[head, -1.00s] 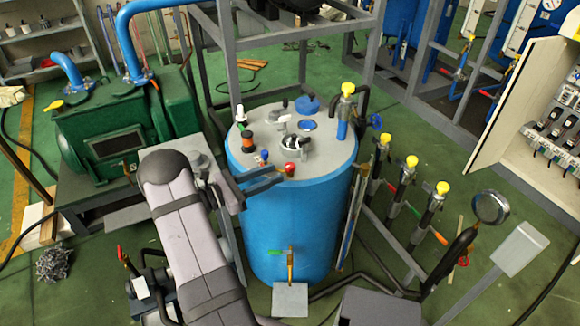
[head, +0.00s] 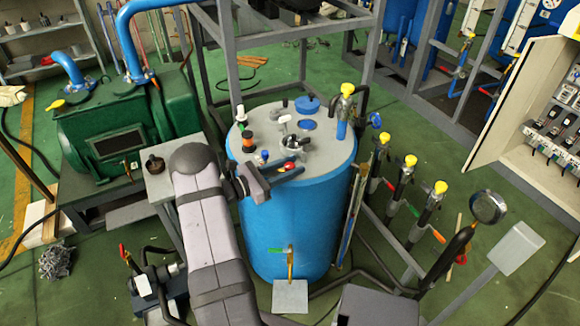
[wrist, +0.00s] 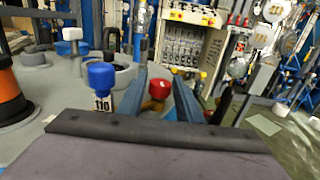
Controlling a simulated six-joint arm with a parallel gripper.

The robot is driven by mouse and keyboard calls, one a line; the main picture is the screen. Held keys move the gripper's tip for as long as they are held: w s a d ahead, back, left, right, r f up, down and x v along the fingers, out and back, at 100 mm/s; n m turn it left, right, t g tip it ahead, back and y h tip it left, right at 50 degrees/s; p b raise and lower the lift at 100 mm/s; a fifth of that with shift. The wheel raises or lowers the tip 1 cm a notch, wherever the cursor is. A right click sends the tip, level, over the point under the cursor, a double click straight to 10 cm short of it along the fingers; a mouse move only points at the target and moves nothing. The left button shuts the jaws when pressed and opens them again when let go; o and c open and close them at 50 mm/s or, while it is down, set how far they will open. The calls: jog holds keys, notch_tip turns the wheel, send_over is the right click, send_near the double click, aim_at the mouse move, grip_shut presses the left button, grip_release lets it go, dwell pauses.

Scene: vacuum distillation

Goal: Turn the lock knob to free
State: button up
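A small red knob (head: 289,166) stands on the grey lid of the blue tank (head: 290,230). No knob is marked as the lock knob, and the red one is nearest my fingers. My gripper (head: 293,174) reaches over the lid's front edge at this knob. In the wrist view my gripper (wrist: 159,78) is open, its two blue-grey fingers apart. The red knob (wrist: 160,85) shows in the gap between them, with no clear contact. The knob's base is partly hidden.
The lid also carries an orange-and-black fitting (head: 248,142), a blue cap (head: 307,104) and a yellow-topped blue valve (head: 345,110). A green pump (head: 110,130) stands at left. Yellow-topped valves (head: 410,162) stand right of the tank. An open cabinet (head: 515,110) is at far right.

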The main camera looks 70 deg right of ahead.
jog(key=c, duration=0.8)
jog(key=shift+o, duration=0.2)
jog(key=shift+n+t+h, duration=0.4)
jog(key=shift+n+t, duration=0.1)
jog(key=n+t+h+p, duration=0.1)
jog(key=t, duration=0.1)
jog(key=shift+n+t+h, duration=0.3)
jog(key=shift+n, duration=0.1)
jog(key=shift+n+t+h, duration=0.9)
jog(key=shift+n+t, duration=0.8)
jog(key=shift+t, duration=0.8)
jog(key=o, duration=0.8)
jog(key=shift+c, duration=0.2)
